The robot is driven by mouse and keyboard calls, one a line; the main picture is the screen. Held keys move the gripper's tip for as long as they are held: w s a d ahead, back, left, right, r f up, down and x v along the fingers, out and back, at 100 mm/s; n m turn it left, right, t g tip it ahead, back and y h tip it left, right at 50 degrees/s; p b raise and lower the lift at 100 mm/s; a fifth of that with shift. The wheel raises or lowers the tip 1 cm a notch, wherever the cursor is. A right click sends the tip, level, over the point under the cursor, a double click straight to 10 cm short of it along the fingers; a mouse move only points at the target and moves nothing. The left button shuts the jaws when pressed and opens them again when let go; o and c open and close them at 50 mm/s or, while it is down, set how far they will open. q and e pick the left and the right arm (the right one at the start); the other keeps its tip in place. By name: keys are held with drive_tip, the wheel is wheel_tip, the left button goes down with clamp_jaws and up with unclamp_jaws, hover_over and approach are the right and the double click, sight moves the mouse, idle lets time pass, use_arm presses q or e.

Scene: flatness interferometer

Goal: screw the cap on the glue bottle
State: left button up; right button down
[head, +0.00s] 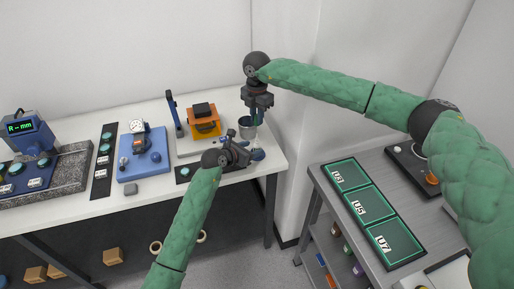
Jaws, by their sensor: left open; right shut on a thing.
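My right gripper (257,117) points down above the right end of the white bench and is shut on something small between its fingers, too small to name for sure. My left gripper (249,154) is lower and nearer, open, at the bench's front right corner. A small blue thing (258,155) shows at its fingertips; I cannot tell whether it is the glue bottle or a part of it. A grey metal cup (246,129) stands just behind, under and left of the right gripper. I cannot make out the cap clearly.
The white bench (152,194) holds an orange device (204,124), a blue plate with a dial gauge (141,153) and a granite block (71,166). A grey table (342,208) with green mats labelled U3, U5 and U7 stands to the right, across a floor gap.

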use_arm(q)
drive_tip(key=shift+x, duration=1.1)
clamp_jaws()
use_arm(e)
drive_tip(key=shift+f, duration=2.45)
